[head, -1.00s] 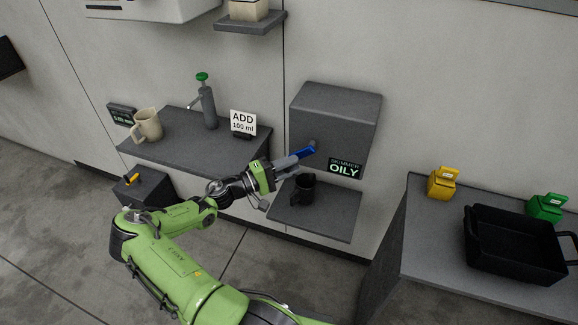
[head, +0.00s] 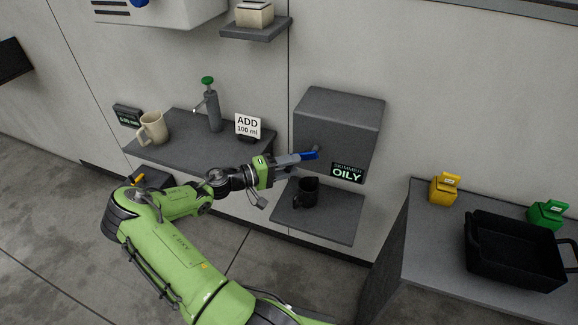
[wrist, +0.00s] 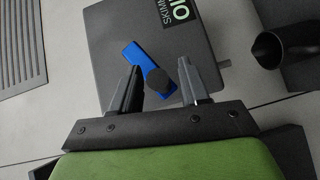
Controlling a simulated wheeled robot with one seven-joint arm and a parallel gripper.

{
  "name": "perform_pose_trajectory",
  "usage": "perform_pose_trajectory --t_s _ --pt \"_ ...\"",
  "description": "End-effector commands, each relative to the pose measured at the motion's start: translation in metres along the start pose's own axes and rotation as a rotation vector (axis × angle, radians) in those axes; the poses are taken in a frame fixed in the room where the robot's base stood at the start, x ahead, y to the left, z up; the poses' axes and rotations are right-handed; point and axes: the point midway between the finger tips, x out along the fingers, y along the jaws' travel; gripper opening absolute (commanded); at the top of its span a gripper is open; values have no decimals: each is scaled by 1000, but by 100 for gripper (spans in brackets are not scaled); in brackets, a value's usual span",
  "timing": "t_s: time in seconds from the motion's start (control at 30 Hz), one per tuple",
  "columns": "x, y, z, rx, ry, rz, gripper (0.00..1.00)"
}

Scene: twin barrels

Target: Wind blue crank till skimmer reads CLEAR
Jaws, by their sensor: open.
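The skimmer is a dark grey box (head: 335,125) on the wall. The blue crank (head: 310,155) is on the box's front. In the wrist view the blue crank arm (wrist: 146,68) slants between my open fingers, with a dark round knob (wrist: 163,82) at its near end. My gripper (wrist: 158,85) is open around the crank's knob end; I cannot tell whether a finger touches it. In the head view my gripper (head: 300,158) hides part of the crank.
A black mug (head: 307,192) stands on the shelf below the skimmer (head: 325,225). To the left, a shelf holds a beige mug (head: 153,128), a green-topped pump (head: 212,105) and an ADD 100 ml card (head: 248,125). A black bin (head: 510,260) sits on the right table.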

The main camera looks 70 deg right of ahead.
Motion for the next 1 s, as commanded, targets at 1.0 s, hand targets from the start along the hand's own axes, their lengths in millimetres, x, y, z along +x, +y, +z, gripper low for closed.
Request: perform_pose_trajectory --t_s 1.0 --pt "-158 0 0 0 0 0 45"
